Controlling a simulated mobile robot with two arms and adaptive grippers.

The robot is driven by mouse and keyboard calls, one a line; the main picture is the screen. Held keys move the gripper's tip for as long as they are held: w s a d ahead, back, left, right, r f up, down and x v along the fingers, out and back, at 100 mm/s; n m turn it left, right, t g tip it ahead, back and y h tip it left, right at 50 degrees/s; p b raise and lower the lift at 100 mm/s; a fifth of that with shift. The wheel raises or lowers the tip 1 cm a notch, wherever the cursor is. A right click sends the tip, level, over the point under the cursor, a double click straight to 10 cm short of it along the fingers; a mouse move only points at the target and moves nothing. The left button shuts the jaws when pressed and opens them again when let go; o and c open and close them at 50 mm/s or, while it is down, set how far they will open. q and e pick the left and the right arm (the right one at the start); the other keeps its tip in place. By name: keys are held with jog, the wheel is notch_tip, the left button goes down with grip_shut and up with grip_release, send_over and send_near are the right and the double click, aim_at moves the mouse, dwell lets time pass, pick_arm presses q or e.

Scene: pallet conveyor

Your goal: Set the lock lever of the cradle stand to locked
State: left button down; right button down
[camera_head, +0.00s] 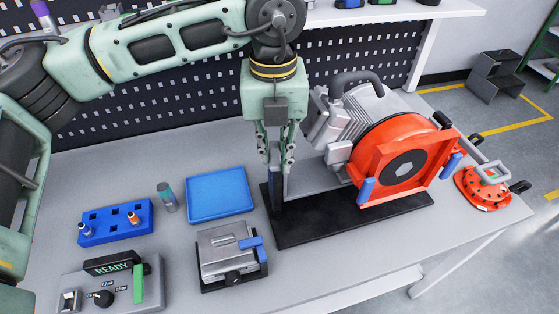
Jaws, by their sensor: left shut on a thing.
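The cradle stand has a black base plate (310,231) on the bench, with a dark upright post (276,200) at its left end. An orange-red round unit (411,156) with a grey finned body sits on it, with blue handles on its sides. My left gripper (277,157) points straight down above the post. It is shut on a narrow upright part at the top of the post, which looks like the lock lever. The fingers hide most of this part, and I cannot tell its setting. My right gripper is not in view.
A blue tray (219,195), a blue holder (115,223) with small pegs, a standing cylinder (166,197), a grey clamp box (229,257) and a READY panel (113,288) lie left of the stand. A red flanged part (482,188) stands at the right bench edge.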

pick_arm(q)
jog(key=shift+a+m+b, duration=0.25)
jog(key=shift+m+b, duration=0.45)
jog(key=shift+m, duration=0.15)
jog(key=shift+a+m+b, duration=0.25)
jog(key=shift+m+b, duration=0.4)
jog(key=shift+m, duration=0.2)
jog(key=c, duration=1.6)
grip_release()
jog(key=shift+c, duration=0.2)
notch_tip(320, 180, up, 12)
